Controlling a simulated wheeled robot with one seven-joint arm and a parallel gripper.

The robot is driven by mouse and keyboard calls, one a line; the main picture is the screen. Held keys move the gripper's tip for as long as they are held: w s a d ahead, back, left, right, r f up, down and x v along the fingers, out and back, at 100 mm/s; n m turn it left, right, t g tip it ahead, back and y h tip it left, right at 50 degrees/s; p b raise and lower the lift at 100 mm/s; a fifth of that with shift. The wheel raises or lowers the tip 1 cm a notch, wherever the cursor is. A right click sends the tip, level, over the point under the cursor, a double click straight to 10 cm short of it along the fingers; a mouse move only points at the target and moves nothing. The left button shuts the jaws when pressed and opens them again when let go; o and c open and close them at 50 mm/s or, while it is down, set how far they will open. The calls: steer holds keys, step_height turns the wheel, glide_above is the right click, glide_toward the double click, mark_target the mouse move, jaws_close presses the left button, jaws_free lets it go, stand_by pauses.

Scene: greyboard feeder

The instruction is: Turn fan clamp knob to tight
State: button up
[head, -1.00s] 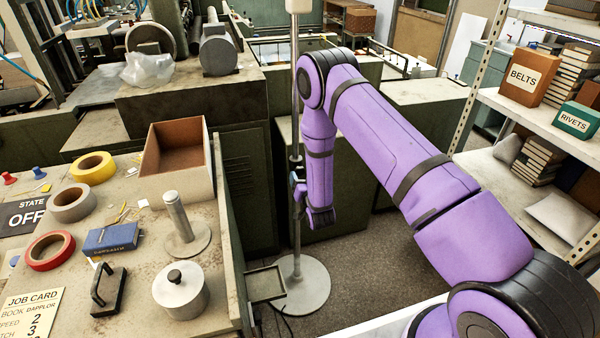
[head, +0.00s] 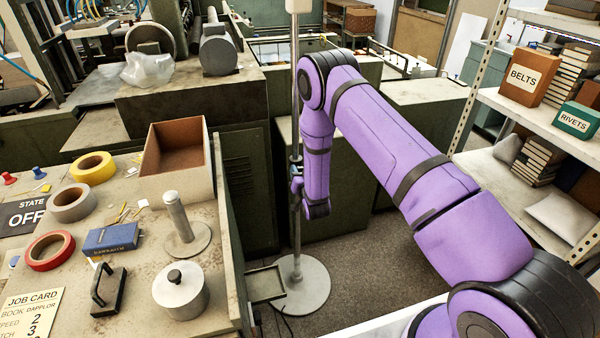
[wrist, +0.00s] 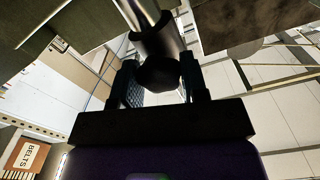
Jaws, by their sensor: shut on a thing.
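The fan stand's pole (head: 295,80) rises upright from a round grey base (head: 312,290) on the floor, in the middle of the head view. In the wrist view the shiny pole (wrist: 140,14) enters from the top, with a dark clamp around it. The dark rounded clamp knob (wrist: 158,74) sits between the two fingers of my gripper (wrist: 160,88). My gripper is shut on it. In the head view my gripper (head: 296,180) is at the pole, small and partly hidden by my wrist, and the knob cannot be made out there.
A bench with a cardboard box (head: 150,178), tape rolls and a lidded metal pot (head: 180,288) stands to the left. A small tray (head: 265,283) sticks out beside the pole. Green machine cabinets stand behind. A shelf with a BELTS box (head: 530,77) is at right.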

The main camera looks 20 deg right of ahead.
steer(key=shift+n, duration=0.3)
steer(key=shift+a+n, duration=0.1)
steer(key=shift+n, duration=0.9)
steer(key=n, duration=0.8)
steer(key=shift+f, duration=0.1)
steer(key=n, duration=0.4)
steer(key=shift+s+a+n, duration=0.1)
steer(key=shift+n, duration=0.2)
steer(key=n, duration=0.3)
steer(key=shift+f+n, duration=0.1)
steer(key=shift+n, duration=0.2)
steer(key=n, duration=0.4)
steer(key=shift+n, duration=0.3)
steer(key=n, duration=0.6)
steer(key=shift+n, duration=0.4)
